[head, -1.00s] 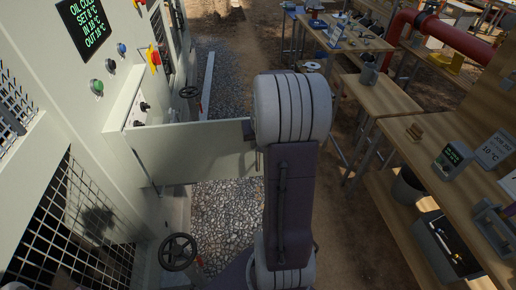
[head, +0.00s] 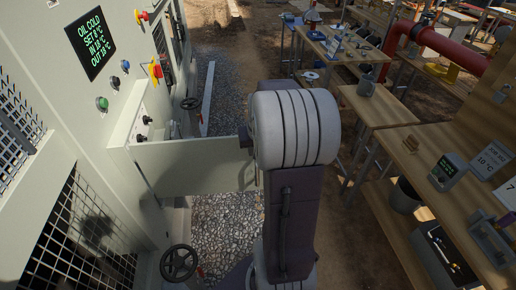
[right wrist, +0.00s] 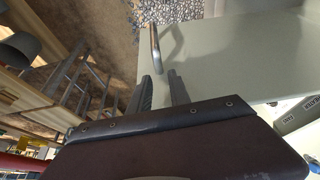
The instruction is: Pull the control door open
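The control door (head: 190,165) is a pale grey-green panel standing swung out from the chiller's front, at roughly a right angle, in the head view. It also fills the upper right of the right wrist view (right wrist: 235,60). Its metal handle (right wrist: 155,45) is a bent bar near the door's free edge. My right gripper (right wrist: 160,83) has its two dark fingers apart, with the near end of the handle just beyond or between the tips; contact cannot be told. In the head view my right arm hides most of this gripper. My left gripper is in neither view.
The chiller front carries a display (head: 85,40), buttons, a yellow-red switch (head: 155,70) and a black handwheel (head: 179,262) below the door. Gravel (head: 218,225) lies under the door. Wooden benches (head: 440,150) with tools and a red pipe (head: 450,45) stand at the right.

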